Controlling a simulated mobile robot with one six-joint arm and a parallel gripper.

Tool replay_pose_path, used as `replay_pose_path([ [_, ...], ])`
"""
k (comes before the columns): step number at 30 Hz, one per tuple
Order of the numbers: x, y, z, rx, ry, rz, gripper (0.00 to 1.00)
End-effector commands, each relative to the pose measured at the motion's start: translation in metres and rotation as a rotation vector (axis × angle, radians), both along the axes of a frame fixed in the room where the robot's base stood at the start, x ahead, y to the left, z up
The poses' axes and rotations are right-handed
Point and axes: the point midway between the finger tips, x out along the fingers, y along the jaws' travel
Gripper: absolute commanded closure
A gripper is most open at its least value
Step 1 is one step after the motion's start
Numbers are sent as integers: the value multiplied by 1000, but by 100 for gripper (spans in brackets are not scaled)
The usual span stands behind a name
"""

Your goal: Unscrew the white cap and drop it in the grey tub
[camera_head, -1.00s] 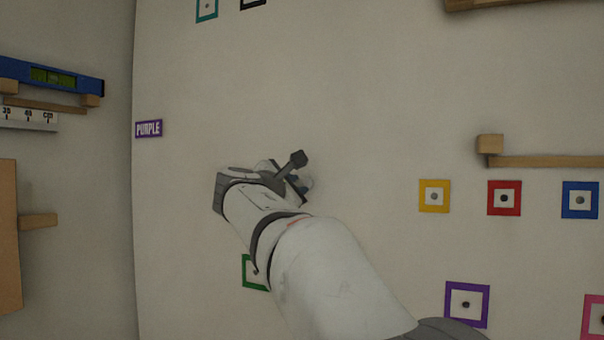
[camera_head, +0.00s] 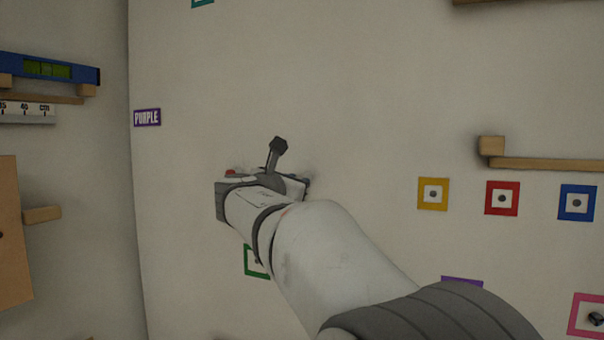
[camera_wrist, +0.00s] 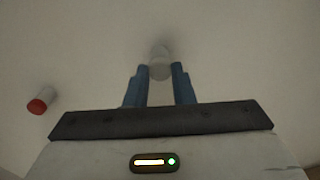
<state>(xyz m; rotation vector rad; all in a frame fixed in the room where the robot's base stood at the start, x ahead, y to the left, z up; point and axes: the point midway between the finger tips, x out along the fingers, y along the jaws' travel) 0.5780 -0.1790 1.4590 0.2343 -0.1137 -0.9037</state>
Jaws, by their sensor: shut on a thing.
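The white cap (camera_wrist: 160,70) shows in the wrist view as a pale, short cylinder on the wall. My gripper (camera_wrist: 160,78) has its two blue fingers on either side of it and is shut on it. A paler piece shows just beyond the cap; where one ends and the other begins is hard to tell. In the head view my wrist is against the wall left of centre and hides the cap and the fingertips. The grey tub is not in view.
A red-ended white cylinder (camera_wrist: 42,100) stands out from the wall to the left; its red end (camera_head: 230,173) peeks above my wrist. A purple label (camera_head: 147,117) is further left. Coloured square frames (camera_head: 502,198) and a wooden ledge (camera_head: 550,163) are at the right.

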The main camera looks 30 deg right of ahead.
Motion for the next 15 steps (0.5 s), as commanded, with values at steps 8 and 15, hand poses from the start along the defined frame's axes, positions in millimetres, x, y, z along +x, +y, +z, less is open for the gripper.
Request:
replay_pose_path([
  [8, 0, 0, 5, -55, 75, 0, 95],
  [15, -1, 0, 5, -237, 307, 1, 95],
])
